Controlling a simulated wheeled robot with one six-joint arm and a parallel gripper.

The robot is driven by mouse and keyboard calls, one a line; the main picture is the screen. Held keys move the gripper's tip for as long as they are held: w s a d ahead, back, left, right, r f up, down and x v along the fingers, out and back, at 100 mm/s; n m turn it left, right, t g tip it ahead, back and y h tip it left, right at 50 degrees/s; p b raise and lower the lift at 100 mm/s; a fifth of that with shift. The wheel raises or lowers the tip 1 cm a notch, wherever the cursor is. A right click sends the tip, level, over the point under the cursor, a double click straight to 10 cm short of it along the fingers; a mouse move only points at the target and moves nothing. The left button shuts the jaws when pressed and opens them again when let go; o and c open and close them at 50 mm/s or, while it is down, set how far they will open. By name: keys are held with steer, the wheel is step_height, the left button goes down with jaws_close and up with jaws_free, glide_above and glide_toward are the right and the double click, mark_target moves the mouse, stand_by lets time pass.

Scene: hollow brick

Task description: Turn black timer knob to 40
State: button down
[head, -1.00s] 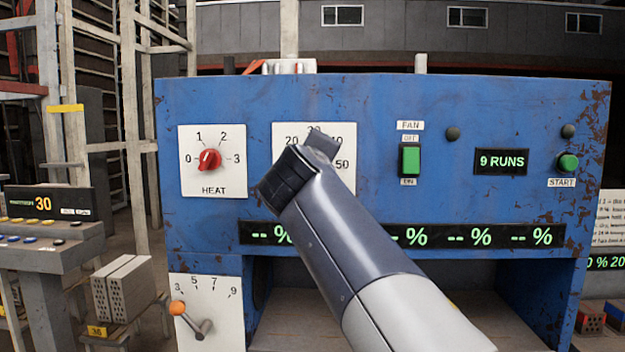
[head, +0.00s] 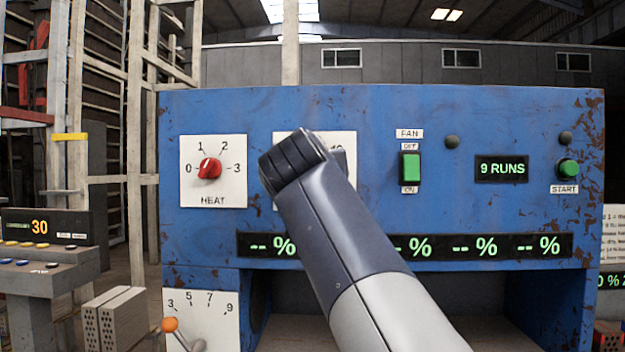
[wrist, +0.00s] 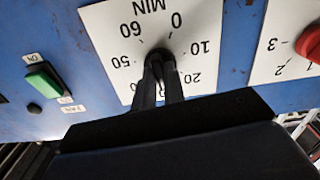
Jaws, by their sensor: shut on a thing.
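The black timer knob (wrist: 158,54) shows in the wrist view on a white dial plate (wrist: 112,30), which appears upside down there. My gripper (wrist: 159,66) is shut on the knob, with a dark finger on each side of it. The numbers 60, 0, 10, 20 and 50 and the word MIN can be read; the 30 and 40 side is hidden behind my gripper. The knob's pointer is not clear to see. In the head view my wrist covers most of the timer plate (head: 345,190) and the whole knob.
A red heat knob (head: 209,168) is left of the timer. A green fan switch (head: 410,166), a 9 RUNS display (head: 501,168) and a green start button (head: 567,168) are to the right. A row of percent displays (head: 490,246) runs below. An orange-tipped lever (head: 170,325) is lower left.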

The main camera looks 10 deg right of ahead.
steer(key=m+b, duration=0.3)
steer(key=m, duration=0.8)
steer(key=shift+f+b, duration=0.15)
steer(key=shift+b, duration=0.15)
stand_by(0.4)
steer(key=c, duration=1.5)
jaws_free()
steer(key=shift+a, duration=0.1)
steer(key=b+v, duration=0.1)
steer(key=v, duration=0.9)
steer(key=shift+s+a, duration=0.1)
steer(key=shift+s, duration=0.3)
